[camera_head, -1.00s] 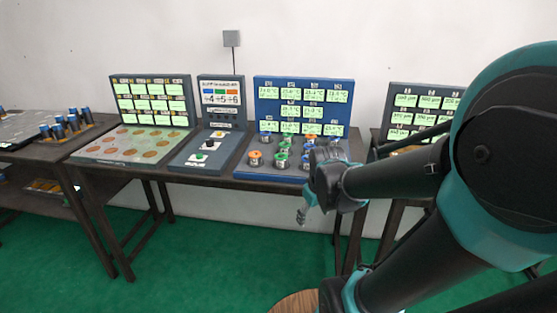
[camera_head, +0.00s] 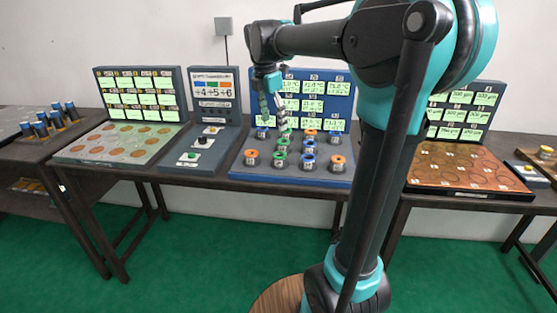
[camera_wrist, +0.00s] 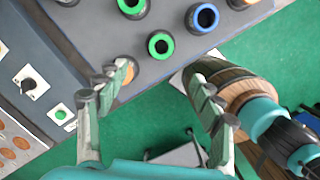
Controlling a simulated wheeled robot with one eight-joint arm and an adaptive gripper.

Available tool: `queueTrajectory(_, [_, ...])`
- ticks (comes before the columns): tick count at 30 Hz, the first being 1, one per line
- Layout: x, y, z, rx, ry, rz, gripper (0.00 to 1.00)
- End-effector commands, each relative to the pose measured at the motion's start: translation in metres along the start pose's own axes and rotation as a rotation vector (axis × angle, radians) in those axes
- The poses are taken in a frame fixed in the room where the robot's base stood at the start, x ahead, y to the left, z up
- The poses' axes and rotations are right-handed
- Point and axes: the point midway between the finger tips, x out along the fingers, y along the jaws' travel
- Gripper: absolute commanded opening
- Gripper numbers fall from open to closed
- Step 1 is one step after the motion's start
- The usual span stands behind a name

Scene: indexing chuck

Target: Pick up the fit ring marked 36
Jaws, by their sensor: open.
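Several colour-topped rings stand on the blue-grey station. In the head view the front row has an orange ring (camera_head: 251,156), a green ring (camera_head: 280,159), a blue ring (camera_head: 308,160) and another orange ring (camera_head: 337,162). Their markings are too small to read, so I cannot tell which is 36. My gripper (camera_head: 274,122) is open and empty above the rings' left part. In the wrist view its fingers (camera_wrist: 160,84) are spread wide. A green ring (camera_wrist: 160,45) and a blue ring (camera_wrist: 203,18) show beyond them. An orange ring (camera_wrist: 130,69) is partly hidden by the left finger.
A similar brown board (camera_head: 460,165) is on the right table. Display panels (camera_head: 341,100) rise behind the rings.

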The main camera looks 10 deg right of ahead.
Motion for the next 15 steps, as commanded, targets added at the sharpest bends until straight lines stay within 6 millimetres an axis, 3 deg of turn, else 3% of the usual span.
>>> queueTrajectory(9, [0.064, 0.0, 0.001, 0.003, 0.0, 0.0, 0.67])
queueTrajectory(15, [0.091, 0.0, 0.0, 0.003, 0.0, 0.001, 0.67])
